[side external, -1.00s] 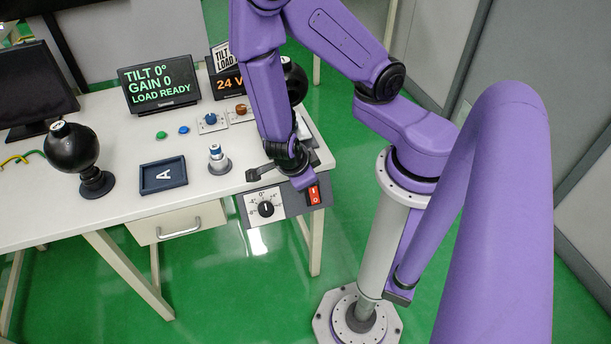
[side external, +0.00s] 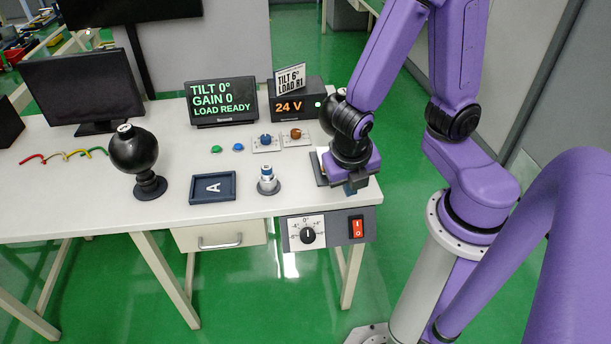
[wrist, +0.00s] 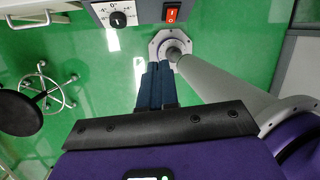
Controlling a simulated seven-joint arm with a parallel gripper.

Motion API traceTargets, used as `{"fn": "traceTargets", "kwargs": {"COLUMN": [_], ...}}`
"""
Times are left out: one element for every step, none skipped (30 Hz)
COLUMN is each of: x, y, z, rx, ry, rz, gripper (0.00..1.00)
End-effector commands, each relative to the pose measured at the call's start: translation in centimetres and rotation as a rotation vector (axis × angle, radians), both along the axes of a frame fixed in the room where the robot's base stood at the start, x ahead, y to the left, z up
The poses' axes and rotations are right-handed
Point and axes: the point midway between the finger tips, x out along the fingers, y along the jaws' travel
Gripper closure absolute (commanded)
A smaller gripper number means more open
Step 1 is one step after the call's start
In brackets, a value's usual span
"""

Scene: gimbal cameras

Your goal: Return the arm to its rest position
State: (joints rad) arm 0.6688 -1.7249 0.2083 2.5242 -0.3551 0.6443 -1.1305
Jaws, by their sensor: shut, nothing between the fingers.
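My gripper (side external: 352,188) is in front of the right end of the white desk, above the grey control panel (side external: 331,246) in the side external view. In the wrist view its dark blue fingers (wrist: 158,70) lie together, shut and empty. The panel carries a white dial with a black knob (side external: 307,235) and a red rocker switch (side external: 357,227). In the wrist view the knob (wrist: 117,18) and switch (wrist: 171,14) show at the top edge, apart from the fingers. My purple arm rises from the gripper, bent at the elbow.
The desk (side external: 90,196) holds a black ball on a stand (side external: 134,150), a blue tray marked A (side external: 213,187), a small post (side external: 267,180) and a display (side external: 222,100) reading TILT 0°, GAIN 0, LOAD READY. A stool (wrist: 20,112) stands on the open green floor.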

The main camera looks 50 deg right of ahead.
Motion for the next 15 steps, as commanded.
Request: {"fn": "traceTargets", "kwargs": {"x": [-0.3, -0.5, -0.9, -1.2, -1.5, -2.0, -2.4, -2.7, -3.2, -3.6, -4.0, -4.4, -4.8, -5.1, -5.5], "y": [0.2, 0.2, 0.3, 0.3, 0.4, 0.4, 0.4, 0.4, 0.4, 0.4, 0.4, 0.4, 0.3, 0.3, 0.3], "z": [1.1, 1.7, 2.4, 3.0, 3.5, 4.3, 4.8, 5.4, 6.1, 6.6, 7.1, 7.6, 8.0, 8.4, 8.8], "rx": [0.043, 0.063, 0.093, 0.115, 0.136, 0.164, 0.184, 0.203, 0.227, 0.245, 0.258, 0.276, 0.286, 0.296, 0.306], "ry": [-0.037, -0.056, -0.078, -0.092, -0.105, -0.119, -0.126, -0.133, -0.139, -0.140, -0.141, -0.140, -0.137, -0.135, -0.130], "rz": [-0.121, -0.201, -0.305, -0.385, -0.462, -0.570, -0.648, -0.726, -0.826, -0.898, -0.965, -1.050, -1.107, -1.160, -1.220], "gripper": [1.00, 1.00, 1.00, 1.00, 1.00, 1.00, 1.00, 1.00, 1.00, 1.00, 1.00, 1.00, 1.00, 1.00, 1.00]}}
